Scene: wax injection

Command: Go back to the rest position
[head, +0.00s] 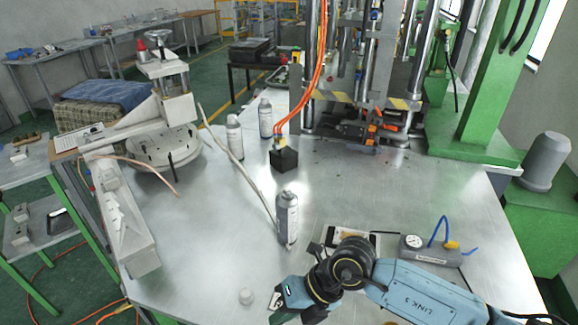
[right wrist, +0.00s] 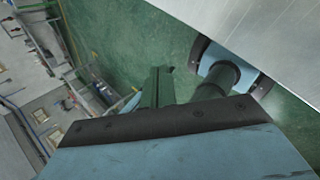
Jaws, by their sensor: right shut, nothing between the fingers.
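My right arm comes in from the lower right in the head view, over the front of the metal table (head: 370,200). Its wrist bends down at the bottom edge, where part of my right gripper (head: 284,317) shows and the rest is cut off. In the right wrist view the green fingers of my right gripper (right wrist: 159,75) are together, with nothing between them, above green floor. My left gripper is in neither view.
A spray can (head: 287,218) stands just beyond my right wrist, with two more cans (head: 235,137) (head: 266,118) farther back. A grey box with a blue cable (head: 432,250) lies right. The press (head: 365,90) stands behind.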

